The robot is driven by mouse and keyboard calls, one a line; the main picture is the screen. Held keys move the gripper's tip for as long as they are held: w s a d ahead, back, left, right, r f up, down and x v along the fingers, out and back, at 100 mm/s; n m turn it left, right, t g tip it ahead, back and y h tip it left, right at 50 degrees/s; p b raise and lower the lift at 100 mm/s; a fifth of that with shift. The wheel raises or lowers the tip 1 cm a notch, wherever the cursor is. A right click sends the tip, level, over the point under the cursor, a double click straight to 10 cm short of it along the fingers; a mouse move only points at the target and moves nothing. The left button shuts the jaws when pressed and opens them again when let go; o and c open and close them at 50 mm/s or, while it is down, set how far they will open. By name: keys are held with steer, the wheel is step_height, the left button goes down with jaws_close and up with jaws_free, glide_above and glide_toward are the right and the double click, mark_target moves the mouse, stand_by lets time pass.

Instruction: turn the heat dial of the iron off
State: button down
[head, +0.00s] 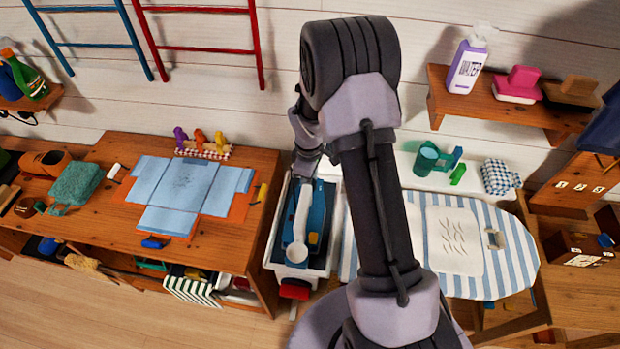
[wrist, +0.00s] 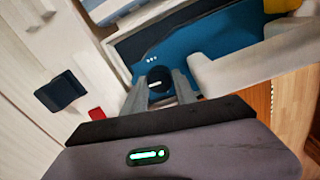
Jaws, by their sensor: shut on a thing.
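The blue iron (head: 318,220) with a pale handle (head: 302,215) lies in a white bin between the wooden bench and the ironing board. In the wrist view the iron's blue body (wrist: 205,50) fills the upper middle, and its pale handle (wrist: 245,65) runs to the right. The dark round heat dial (wrist: 157,74) has a short white mark. My gripper (wrist: 160,86) is shut on the dial, one finger on each side. In the head view my arm hides part of the bin, and the dial cannot be made out there.
The white bin (head: 268,254) has raised walls close around the iron. A striped ironing board (head: 512,245) stands to its right. The wooden bench (head: 110,225) on the left holds blue sheets and a teal cloth.

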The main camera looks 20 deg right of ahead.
steer(key=shift+n, duration=0.4)
steer(key=c, duration=1.3)
jaws_free()
steer(key=shift+o, duration=0.2)
steer(key=shift+r, duration=0.1)
step_height(320, 180, up, 17)
steer(key=p, duration=0.3)
steer(key=shift+s+a+p, duration=0.25)
steer(key=shift+p, duration=0.15)
steer(key=shift+r, duration=0.1)
